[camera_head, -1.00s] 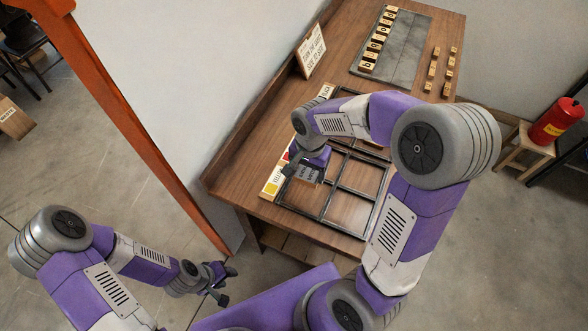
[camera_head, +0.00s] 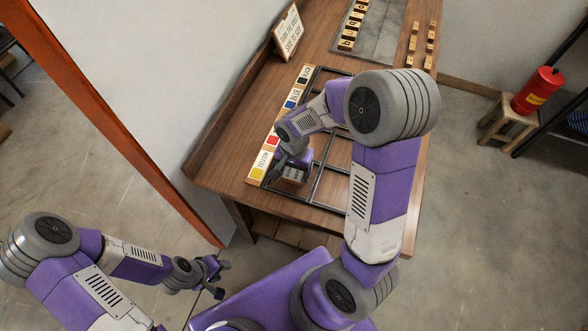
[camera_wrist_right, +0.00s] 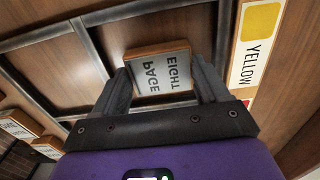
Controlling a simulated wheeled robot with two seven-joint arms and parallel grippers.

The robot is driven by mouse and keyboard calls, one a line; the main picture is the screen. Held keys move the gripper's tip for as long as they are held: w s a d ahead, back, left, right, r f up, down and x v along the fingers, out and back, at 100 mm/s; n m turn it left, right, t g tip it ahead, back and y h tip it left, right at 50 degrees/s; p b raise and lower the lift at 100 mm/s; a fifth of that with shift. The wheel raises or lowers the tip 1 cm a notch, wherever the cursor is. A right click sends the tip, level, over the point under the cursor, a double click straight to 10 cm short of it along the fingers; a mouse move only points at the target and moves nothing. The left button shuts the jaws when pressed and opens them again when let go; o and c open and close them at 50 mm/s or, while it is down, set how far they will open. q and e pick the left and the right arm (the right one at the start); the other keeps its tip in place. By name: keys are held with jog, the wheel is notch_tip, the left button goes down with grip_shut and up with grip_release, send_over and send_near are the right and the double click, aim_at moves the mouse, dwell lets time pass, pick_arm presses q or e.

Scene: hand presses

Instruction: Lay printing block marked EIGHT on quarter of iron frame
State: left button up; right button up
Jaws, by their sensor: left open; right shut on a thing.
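The printing block marked PAGE EIGHT (camera_wrist_right: 160,68) is between the fingers of my right gripper (camera_wrist_right: 163,85) in the right wrist view, its lettering upside down. In the head view my right gripper (camera_head: 287,168) holds the block (camera_head: 294,175) at the near left quarter of the iron frame (camera_head: 318,183), beside the yellow label. I cannot tell whether the block touches the table. The frame's bars (camera_wrist_right: 40,37) also show in the right wrist view. My right arm hides part of the frame. My left gripper (camera_head: 216,277) is open and empty, low at left, off the table.
A strip of colour labels, with YELLOW (camera_head: 258,166) nearest, lines the frame's left side. A sign (camera_head: 288,32) stands behind. A grey slab (camera_head: 377,42) with several blocks and more loose blocks (camera_head: 413,45) lie far back. A red canister (camera_head: 538,90) stands on a stool (camera_head: 503,120).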

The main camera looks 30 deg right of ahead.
aim_at(294, 173)
jog(key=shift+f, duration=0.1)
jog(key=o, duration=1.1)
notch_tip(294, 173, up, 12)
jog(key=p, duration=0.3)
jog(key=shift+p, duration=0.3)
